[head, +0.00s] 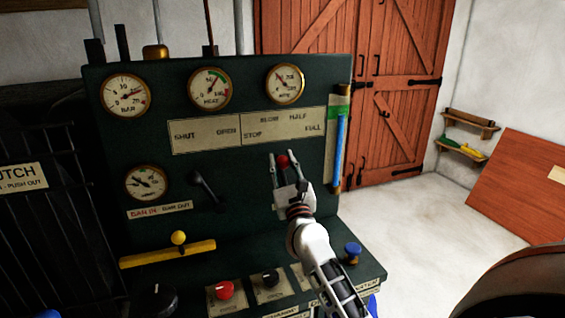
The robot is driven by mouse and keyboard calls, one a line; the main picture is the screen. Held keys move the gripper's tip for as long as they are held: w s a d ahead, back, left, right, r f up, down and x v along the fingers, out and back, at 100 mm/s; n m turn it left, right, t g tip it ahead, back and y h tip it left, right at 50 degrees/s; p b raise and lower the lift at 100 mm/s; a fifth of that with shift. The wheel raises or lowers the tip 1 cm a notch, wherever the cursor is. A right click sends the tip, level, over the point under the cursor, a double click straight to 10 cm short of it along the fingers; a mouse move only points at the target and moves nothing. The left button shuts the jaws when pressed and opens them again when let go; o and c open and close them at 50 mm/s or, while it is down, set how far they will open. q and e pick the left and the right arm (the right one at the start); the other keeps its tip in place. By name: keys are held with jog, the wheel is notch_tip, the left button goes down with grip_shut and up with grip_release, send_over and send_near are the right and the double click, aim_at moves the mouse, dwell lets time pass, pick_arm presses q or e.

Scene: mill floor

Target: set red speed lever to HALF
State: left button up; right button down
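The red knob of the speed lever (283,161) shows in the head view on the dark green panel, below the plate marked STOP, SLOW, HALF and FULL (285,126). The knob lies below and between the SLOW and HALF words. My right gripper (284,162) is at the knob, one finger on each side. Dark gaps seem to show between the knob and the fingers, so it looks open around the knob. Contact is not clear. The gripper hides the lever's shaft and base. My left gripper is not in view.
A black lever (207,188) and a yellow-knobbed lever (179,238) stand left of my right gripper. A blue sight tube (340,150) is close on its right. Red (224,290), black (270,278) and blue (353,250) knobs sit on the lower ledge. Gauges line the panel's top.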

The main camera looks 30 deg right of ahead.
jog(key=s+d+m+g+h+p, duration=0.1)
jog(key=d+m+g+h, duration=0.1)
jog(key=d+m, duration=0.4)
jog(key=shift+s+d+m+h, duration=0.25)
jog(key=shift+m+h, duration=0.15)
jog(key=shift+m, duration=0.2)
jog(key=c, duration=1.6)
grip_release()
jog(key=v, duration=1.2)
jog(key=shift+a+r, duration=0.1)
jog(key=shift+a, duration=0.05)
